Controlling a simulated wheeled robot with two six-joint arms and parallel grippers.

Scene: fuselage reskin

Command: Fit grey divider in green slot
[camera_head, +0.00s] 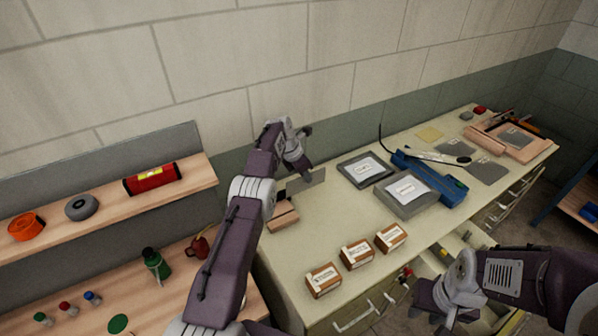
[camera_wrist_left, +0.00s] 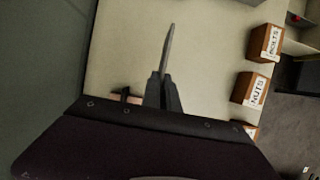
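The grey divider (camera_head: 308,183) is a thin flat plate standing on edge above the left part of the worktop. My left gripper (camera_head: 284,189) is shut on it; in the left wrist view the divider (camera_wrist_left: 168,48) shows almost edge-on between the fingers (camera_wrist_left: 163,92). My right gripper (camera_head: 432,306) hangs low at the front right, near the open drawer (camera_head: 452,243); its fingers are too unclear to tell open from shut. I cannot make out a green slot. The drawer's inside is partly hidden by the worktop edge and my right arm.
A wooden block (camera_head: 283,217) lies below my left gripper. Several small labelled boxes (camera_head: 357,253) line the front edge. The worktop between block and boxes is clear. Shelves (camera_head: 110,209) stand left.

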